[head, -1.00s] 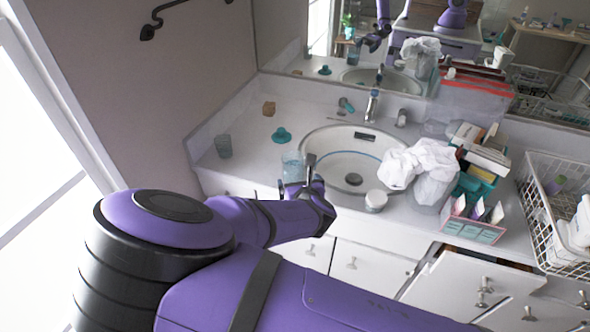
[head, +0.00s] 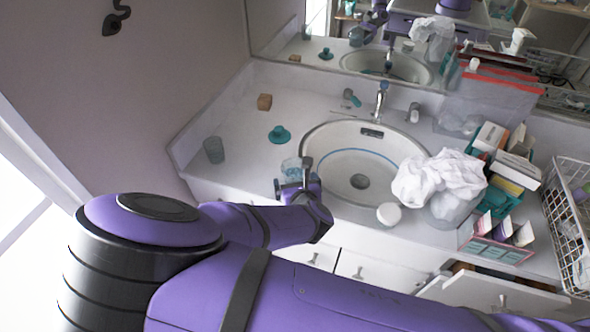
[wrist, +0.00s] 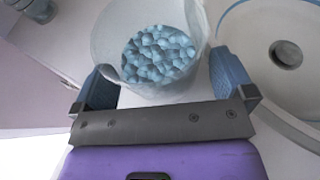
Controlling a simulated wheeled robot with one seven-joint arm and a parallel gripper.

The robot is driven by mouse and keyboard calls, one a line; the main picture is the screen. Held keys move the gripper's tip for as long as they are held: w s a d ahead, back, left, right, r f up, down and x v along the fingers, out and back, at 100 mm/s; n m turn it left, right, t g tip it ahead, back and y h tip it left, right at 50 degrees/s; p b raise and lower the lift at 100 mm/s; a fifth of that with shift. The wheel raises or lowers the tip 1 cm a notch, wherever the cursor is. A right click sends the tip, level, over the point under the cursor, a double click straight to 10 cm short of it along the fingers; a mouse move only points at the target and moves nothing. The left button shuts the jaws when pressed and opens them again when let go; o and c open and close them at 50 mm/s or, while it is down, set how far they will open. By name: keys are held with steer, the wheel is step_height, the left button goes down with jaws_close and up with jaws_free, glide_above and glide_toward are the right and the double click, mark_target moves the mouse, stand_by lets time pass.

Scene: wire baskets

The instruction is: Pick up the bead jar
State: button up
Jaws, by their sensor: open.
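The bead jar (wrist: 157,52) is a clear, open-topped jar holding many pale blue beads. In the wrist view it lies just ahead of my gripper (wrist: 165,88), between the two blue finger pads, which are spread wide on either side. In the head view the bead jar (head: 291,171) stands on the counter at the left edge of the sink, partly hidden by my gripper (head: 294,187). My gripper is open. I cannot tell whether either finger touches the jar.
The white sink (head: 362,150) is right of the jar. A teal dish (head: 279,134), a small brown block (head: 264,102) and a clear cup (head: 214,150) stand on the counter. A white round container (head: 388,214) and crumpled white cloth (head: 440,178) lie right. A drawer (head: 490,292) is open.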

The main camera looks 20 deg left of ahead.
steer(key=shift+w, duration=0.1)
steer(key=c, duration=1.1)
steer(key=shift+r, duration=0.15)
